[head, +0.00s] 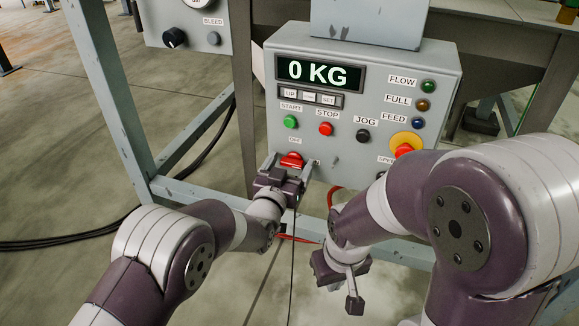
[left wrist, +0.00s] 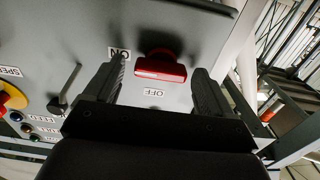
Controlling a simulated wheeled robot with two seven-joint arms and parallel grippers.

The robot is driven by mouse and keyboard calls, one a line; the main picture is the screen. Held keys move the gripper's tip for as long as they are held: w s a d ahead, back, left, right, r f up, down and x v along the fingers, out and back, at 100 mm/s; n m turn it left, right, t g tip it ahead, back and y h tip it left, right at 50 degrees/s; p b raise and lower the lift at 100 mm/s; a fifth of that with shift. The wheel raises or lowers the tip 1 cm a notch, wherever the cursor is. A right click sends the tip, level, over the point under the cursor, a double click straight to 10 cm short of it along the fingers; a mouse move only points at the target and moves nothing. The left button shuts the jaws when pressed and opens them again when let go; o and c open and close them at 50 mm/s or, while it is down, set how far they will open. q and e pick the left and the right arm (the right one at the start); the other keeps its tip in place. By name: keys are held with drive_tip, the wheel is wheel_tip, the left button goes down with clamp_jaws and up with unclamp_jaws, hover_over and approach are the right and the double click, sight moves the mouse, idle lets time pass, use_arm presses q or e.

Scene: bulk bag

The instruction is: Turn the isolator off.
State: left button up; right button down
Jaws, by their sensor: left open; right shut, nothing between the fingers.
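The isolator is a red handle (head: 291,160) low on the grey control box, below a label reading OFF. In the left wrist view the red handle (left wrist: 161,69) lies crosswise, with the ON label (left wrist: 120,53) to its left and the OFF label (left wrist: 153,92) beneath it, upside down. My left gripper (head: 289,169) is open in front of the handle. In the left wrist view its fingers (left wrist: 158,75) stand on either side of the handle, with visible gaps. My right gripper (head: 354,302) is shut and empty, hanging low and away from the box.
The control box (head: 343,150) carries a 0 KG display (head: 318,73), start (head: 291,121) and stop (head: 326,129) buttons, a jog button (head: 363,136) and a red emergency button on yellow (head: 405,145). A grey frame (head: 112,90) stands left. A black cable (head: 70,242) lies on the floor.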

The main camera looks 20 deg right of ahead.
use_arm(q)
drive_tip(key=shift+c, duration=0.3)
drive_tip(key=c, duration=1)
drive_tip(key=shift+n, duration=0.4)
drive_tip(key=n, duration=0.4)
drive_tip(key=shift+a+b, duration=0.1)
drive_tip(key=shift+b, duration=0.25)
drive_tip(key=n, duration=0.4)
drive_tip(key=shift+w+a+f+n+b, duration=0.1)
drive_tip(key=shift+f+n+b, duration=0.05)
drive_tip(key=shift+n+b, duration=0.15)
drive_tip(key=n, duration=0.4)
drive_tip(key=shift+f+b, duration=0.1)
drive_tip(key=shift+b, duration=0.2)
drive_tip(key=shift+n, duration=2.2)
drive_tip(key=shift+f, duration=0.1)
